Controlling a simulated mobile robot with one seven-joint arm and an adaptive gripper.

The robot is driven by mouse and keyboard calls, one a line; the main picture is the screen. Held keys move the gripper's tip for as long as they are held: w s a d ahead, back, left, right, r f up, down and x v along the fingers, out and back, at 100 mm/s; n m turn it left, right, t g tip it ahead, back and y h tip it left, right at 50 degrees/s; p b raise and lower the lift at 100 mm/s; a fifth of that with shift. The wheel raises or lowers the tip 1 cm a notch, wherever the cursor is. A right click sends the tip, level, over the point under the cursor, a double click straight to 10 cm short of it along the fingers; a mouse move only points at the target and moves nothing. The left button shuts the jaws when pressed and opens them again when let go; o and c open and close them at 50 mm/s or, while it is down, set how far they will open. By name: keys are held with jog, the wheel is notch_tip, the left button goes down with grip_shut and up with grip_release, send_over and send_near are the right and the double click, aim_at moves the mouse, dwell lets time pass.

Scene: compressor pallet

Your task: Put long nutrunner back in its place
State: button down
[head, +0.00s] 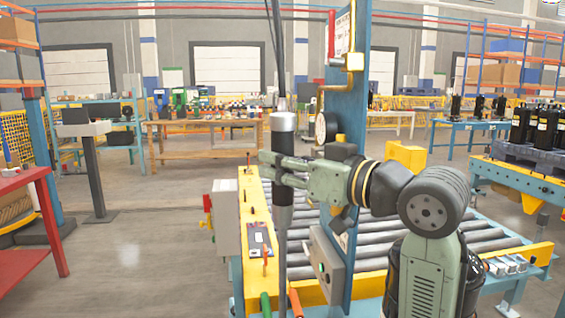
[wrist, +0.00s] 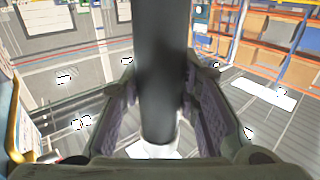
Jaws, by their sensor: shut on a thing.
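The long nutrunner (head: 283,205) stands upright in front of me in the head view. It has a dark grey body, a silver collar (head: 284,122) and a long thin shaft running down out of the frame. A dark cable rises from its top. My gripper (head: 276,169) is shut around its body below the collar. In the wrist view the nutrunner's dark cylinder (wrist: 162,70) fills the gap between the fingers of my gripper (wrist: 163,95). The nutrunner's lower tip is out of view, and I cannot tell which holder is its place.
A roller conveyor (head: 460,250) with yellow rails lies behind the nutrunner. A blue post (head: 348,110) with a pressure gauge (head: 325,128) and a grey box (head: 325,262) stands close to its right. A grey cabinet (head: 225,218) is at its left. Open floor (head: 145,265) lies farther left.

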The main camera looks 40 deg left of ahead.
jog(key=shift+f+b, duration=0.6)
jog(key=shift+f, duration=0.2)
jog(key=c, duration=1.5)
grip_release()
jog(key=o, duration=0.4)
jog(key=shift+f, duration=0.15)
jog(key=d, duration=1.2)
jog(key=shift+s, duration=0.25)
jog(key=shift+d, duration=0.15)
